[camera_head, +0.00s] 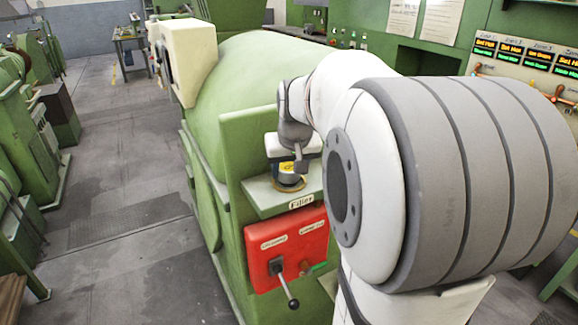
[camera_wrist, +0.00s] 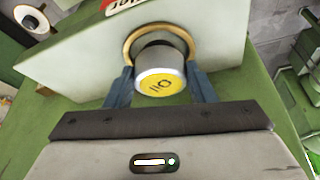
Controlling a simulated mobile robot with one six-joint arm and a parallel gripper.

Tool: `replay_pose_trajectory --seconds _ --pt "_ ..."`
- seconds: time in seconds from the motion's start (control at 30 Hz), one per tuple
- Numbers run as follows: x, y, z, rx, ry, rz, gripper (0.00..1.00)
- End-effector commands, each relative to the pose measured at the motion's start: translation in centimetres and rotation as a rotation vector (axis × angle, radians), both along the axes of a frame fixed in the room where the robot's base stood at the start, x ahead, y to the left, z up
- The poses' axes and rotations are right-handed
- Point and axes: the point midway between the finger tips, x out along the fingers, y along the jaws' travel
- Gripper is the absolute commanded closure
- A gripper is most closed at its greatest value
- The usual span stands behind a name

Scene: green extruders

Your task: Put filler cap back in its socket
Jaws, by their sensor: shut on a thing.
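The filler cap (camera_wrist: 158,80) is a grey cylinder with a yellow top marked "Oil". My gripper (camera_wrist: 159,70) is shut on it, one blue finger on each side. In the head view the cap's yellow face (camera_head: 287,168) shows below the gripper. The brass ring of the socket (camera_wrist: 131,41) surrounds the cap's lower end in the wrist view, with dark space between. The ring (camera_head: 288,187) also shows in the head view, on the shelf, directly under the cap. How deep the cap sits in it is hidden.
The green shelf (camera_head: 262,197) carries a "Filler" label (camera_head: 301,201). Below it is a red box (camera_head: 287,240) with a black-knobbed lever (camera_head: 285,285). The green machine body (camera_head: 250,80) stands behind. Open floor (camera_head: 120,180) lies to the left.

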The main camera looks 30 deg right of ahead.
Motion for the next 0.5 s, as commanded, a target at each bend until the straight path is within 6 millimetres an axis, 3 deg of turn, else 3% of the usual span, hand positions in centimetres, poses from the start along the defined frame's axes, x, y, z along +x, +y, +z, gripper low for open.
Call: replay_pose_trajectory --seconds 0.4,0.43,0.5 --pt "0.03 0.06 -1.05 -0.001 -0.001 0.001 0.8" --pt "0.01 0.06 -1.06 0.0 0.0 0.001 0.5" --pt "0.02 0.07 -1.06 0.0 0.0 0.001 0.44"
